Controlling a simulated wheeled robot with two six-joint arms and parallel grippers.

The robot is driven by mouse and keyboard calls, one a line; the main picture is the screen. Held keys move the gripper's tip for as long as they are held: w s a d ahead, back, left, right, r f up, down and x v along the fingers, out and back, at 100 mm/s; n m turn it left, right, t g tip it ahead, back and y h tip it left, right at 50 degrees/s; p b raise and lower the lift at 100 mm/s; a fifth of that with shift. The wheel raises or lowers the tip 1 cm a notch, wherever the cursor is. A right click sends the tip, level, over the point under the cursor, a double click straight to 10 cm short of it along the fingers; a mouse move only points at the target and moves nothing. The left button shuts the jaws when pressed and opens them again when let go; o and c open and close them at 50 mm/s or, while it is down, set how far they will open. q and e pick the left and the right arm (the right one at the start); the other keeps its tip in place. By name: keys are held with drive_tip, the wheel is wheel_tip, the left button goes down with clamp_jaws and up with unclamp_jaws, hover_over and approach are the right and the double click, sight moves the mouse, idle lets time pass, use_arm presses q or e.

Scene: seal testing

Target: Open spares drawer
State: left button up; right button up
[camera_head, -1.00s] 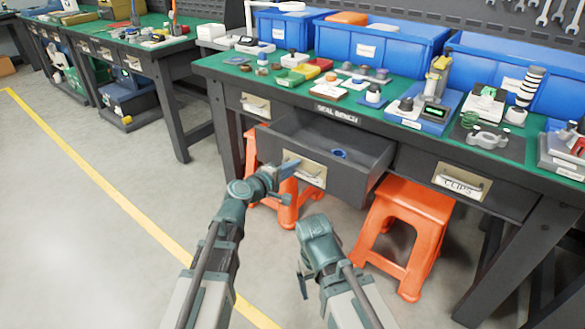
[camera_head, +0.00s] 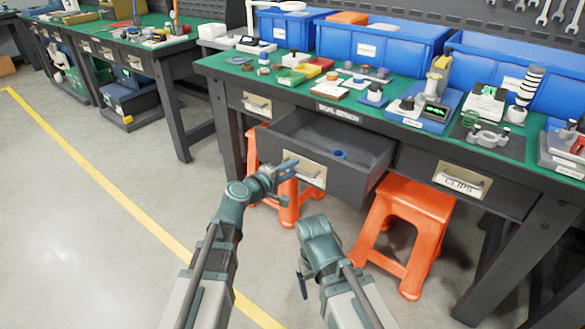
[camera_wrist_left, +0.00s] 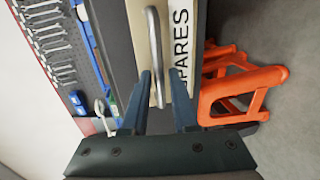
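The spares drawer (camera_head: 345,182) is pulled out from under the seal bench, with its open top and grey inside showing. A small blue round item (camera_head: 340,154) lies inside. Its cream front plate with a metal handle (camera_head: 308,168) faces my left gripper (camera_head: 288,167). In the left wrist view, the plate reads "SPARES" and the handle (camera_wrist_left: 155,50) runs between the fingers of the left gripper (camera_wrist_left: 160,75). The fingers are apart, with gaps beside the handle. My right gripper (camera_head: 303,284) hangs low in front of the bench, its fingers mostly hidden.
The clips drawer (camera_head: 462,181) to the right and another drawer (camera_head: 257,104) to the left are shut. Orange stools (camera_head: 405,225) stand beneath the bench. The green bench top (camera_head: 230,68) holds blue bins and several small parts. The floor at left is clear.

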use_arm(q)
drive_tip(key=p+v, duration=0.1)
drive_tip(key=v, duration=0.6)
